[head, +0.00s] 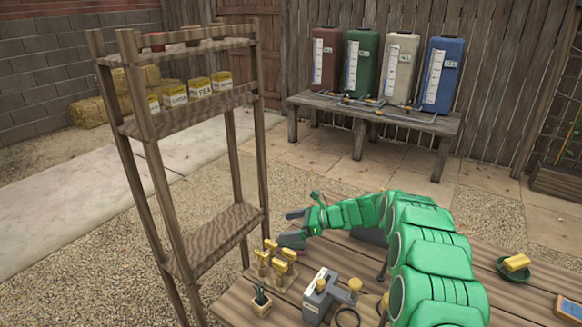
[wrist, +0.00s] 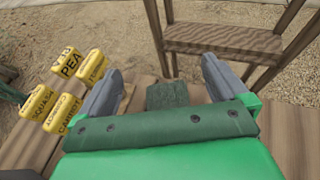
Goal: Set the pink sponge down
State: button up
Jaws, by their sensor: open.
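I cannot make out a pink sponge in either view. My gripper (head: 290,227) is open at the near end of the shelf, low over the left part of the wooden table (head: 345,246). In the wrist view its two grey fingers (wrist: 162,72) stand wide apart. A dark green block-like thing (wrist: 167,94) shows between and below them, near the table edge. No finger visibly touches it, and I cannot tell what it is. A yellow block (head: 516,262) sits on a green dish at the right of the table.
A tall wooden shelf (head: 224,237) stands behind and left of the table. A small potted plant (head: 261,301) and grey device (head: 325,294) are nearer. Coloured tanks (head: 394,72) stand on a back bench.

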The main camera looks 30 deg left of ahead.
notch_tip(320, 180, up, 23)
dwell(0.9)
